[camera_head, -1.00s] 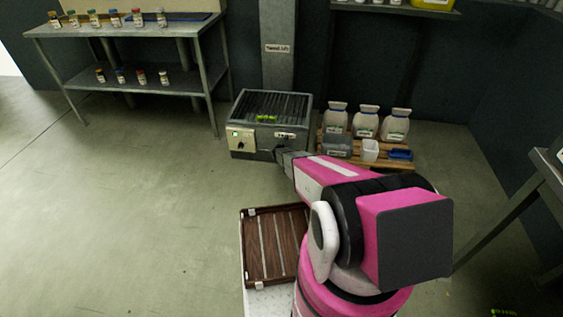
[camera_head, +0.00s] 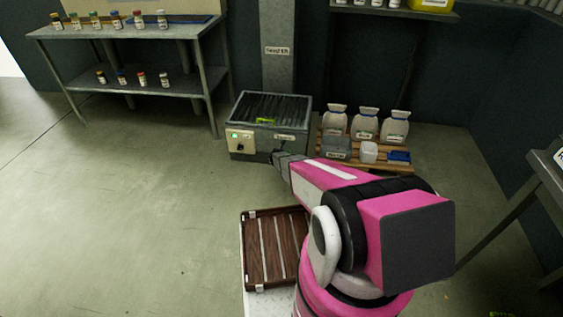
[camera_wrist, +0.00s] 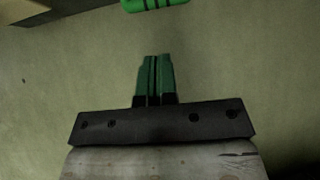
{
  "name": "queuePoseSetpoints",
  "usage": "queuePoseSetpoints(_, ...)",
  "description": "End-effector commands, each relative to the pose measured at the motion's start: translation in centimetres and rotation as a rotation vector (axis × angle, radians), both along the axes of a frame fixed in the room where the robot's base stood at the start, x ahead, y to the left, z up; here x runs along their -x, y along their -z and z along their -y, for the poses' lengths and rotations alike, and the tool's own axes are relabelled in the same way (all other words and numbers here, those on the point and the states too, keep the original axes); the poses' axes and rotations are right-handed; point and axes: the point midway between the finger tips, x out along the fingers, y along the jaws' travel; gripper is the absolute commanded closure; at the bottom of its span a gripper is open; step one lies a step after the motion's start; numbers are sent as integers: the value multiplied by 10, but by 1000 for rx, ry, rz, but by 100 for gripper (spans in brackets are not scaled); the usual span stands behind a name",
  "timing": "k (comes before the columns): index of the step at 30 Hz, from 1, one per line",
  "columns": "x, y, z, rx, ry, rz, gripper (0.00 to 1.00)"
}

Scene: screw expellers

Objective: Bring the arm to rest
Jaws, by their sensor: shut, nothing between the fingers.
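My gripper (camera_wrist: 153,58) shows in the wrist view with its two green fingers pressed together and nothing between them. It hangs over the greenish floor. In the head view my pink arm reaches forward, and its dark wrist end lies in front of the lower right of the grey machine (camera_head: 262,148); the fingers are not clear there. The machine has a dark slatted top with a small green item (camera_head: 265,121) on it. A green cylindrical piece with dark bands (camera_wrist: 154,4) shows at the top edge of the wrist view, apart from the fingertips.
A pallet (camera_head: 372,164) right of the machine carries white bags (camera_head: 365,126), a grey bin (camera_head: 337,148), a white container (camera_head: 369,152) and a blue tray (camera_head: 399,157). A brown slatted tray (camera_head: 264,249) lies near my base. A metal bench (camera_head: 130,95) with small bottles stands at left. The left floor is clear.

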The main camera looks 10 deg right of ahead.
Motion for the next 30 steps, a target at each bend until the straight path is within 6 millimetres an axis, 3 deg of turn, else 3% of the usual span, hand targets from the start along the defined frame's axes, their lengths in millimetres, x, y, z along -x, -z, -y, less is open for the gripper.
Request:
queuePoseSetpoints(1, 11, -12, -2, 0, 0, 0, 100)
queuePoseSetpoints(6, 30, -37, -8, 0, 0, 0, 100)
queuePoseSetpoints(16, 40, -51, -11, -8, 14, 0, 100)
queuePoseSetpoints(19, 48, -64, -7, -49, 87, 1, 100)
queuePoseSetpoints(23, 69, -99, 5, -171, 303, 11, 100)
queuePoseSetpoints(30, 131, -179, 27, -481, 900, 39, 100)
